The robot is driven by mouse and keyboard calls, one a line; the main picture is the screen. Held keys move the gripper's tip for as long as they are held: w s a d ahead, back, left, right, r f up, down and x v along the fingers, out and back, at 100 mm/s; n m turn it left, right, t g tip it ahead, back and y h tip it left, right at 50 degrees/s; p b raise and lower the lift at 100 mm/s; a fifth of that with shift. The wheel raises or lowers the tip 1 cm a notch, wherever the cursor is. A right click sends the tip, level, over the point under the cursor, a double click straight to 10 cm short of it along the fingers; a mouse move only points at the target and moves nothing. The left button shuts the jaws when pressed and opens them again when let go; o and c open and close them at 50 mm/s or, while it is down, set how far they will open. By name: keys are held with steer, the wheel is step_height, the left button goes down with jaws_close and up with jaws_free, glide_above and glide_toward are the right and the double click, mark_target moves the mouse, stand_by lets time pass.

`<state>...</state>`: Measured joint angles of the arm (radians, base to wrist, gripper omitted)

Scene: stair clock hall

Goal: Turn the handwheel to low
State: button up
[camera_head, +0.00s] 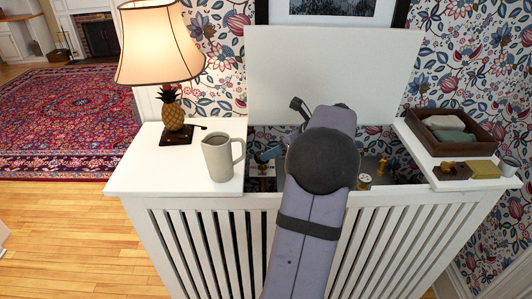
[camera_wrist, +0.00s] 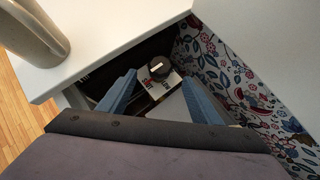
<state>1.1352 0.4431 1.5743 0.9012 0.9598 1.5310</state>
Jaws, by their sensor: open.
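A dark round knob (camera_wrist: 158,67) with a pale mark on top shows in the wrist view, inside the open white cabinet; it looks like the handwheel, but I cannot be sure. A plate with red and black markings (camera_wrist: 144,98) lies by it; I cannot read its settings. My gripper (camera_wrist: 159,77) is open, its two blue fingers apart, with the knob showing between their tips. I cannot tell whether they touch it.
The cabinet's lid (camera_head: 290,75) stands raised at the back. A pitcher (camera_head: 222,157) and a pineapple lamp (camera_head: 172,110) stand on the left top (camera_head: 135,170). A wooden tray (camera_head: 480,148) sits on the right top. Brass fittings (camera_head: 383,165) show in the opening, right of my arm.

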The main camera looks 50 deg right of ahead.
steer(key=shift+x, duration=3.5)
steer(key=c, duration=1)
